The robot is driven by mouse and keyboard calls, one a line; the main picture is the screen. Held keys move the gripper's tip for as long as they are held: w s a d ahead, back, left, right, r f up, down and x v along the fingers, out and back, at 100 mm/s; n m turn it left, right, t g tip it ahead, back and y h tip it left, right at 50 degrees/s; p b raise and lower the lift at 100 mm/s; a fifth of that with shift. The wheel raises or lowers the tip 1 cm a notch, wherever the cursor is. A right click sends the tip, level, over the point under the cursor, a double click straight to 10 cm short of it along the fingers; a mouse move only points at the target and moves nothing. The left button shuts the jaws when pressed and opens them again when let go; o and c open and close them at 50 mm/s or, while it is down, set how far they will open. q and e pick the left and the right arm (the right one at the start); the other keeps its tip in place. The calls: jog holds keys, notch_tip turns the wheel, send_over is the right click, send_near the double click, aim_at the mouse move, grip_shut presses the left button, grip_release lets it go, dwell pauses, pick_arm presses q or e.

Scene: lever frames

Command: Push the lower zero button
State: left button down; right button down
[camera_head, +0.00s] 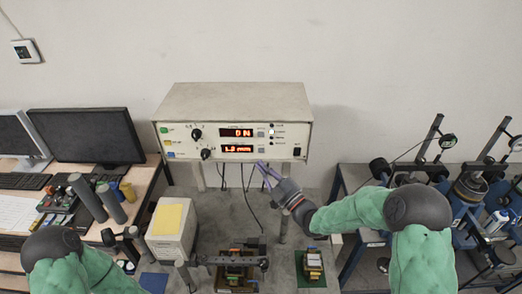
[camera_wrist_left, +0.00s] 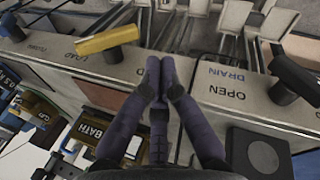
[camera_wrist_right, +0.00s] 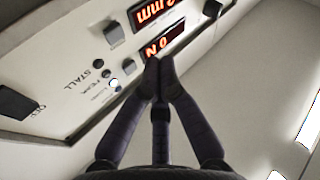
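The instrument box (camera_head: 240,97) has two red-orange displays on its front. A pale square button sits right of the upper display (camera_head: 262,134), and the lower zero button (camera_head: 262,149) sits right of the lower "mm" display (camera_head: 238,149). In the right wrist view the panel appears upside down, with the lower button (camera_wrist_right: 114,32) above the upper button (camera_wrist_right: 129,62). My right gripper (camera_head: 263,164) is shut and empty, its tips below the panel's right part in the head view; contact cannot be told. My left gripper (camera_wrist_left: 160,72) is shut and empty over a labelled bench.
Black knobs (camera_head: 196,133) stand left of the displays. A second monitor desk (camera_head: 84,135) is at the left, and a blue-framed rig (camera_head: 465,205) is at the right. Lever handles (camera_wrist_left: 108,40) flank my left fingers. Bare wall is right of the box.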

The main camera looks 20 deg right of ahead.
aim_at(261, 150)
jog(key=shift+w+d+b, duration=0.3)
jog(key=shift+w+b, duration=0.15)
jog(key=shift+w, duration=0.5)
jog(key=shift+w+d+b, duration=0.25)
jog(key=shift+w+b, duration=0.2)
jog(key=shift+w, duration=0.5)
jog(key=shift+w+f+b, duration=0.1)
jog(key=shift+w+b, duration=0.15)
jog(key=shift+b, duration=0.3)
jog(key=shift+w+d, duration=0.1)
jog(key=shift+w, duration=0.05)
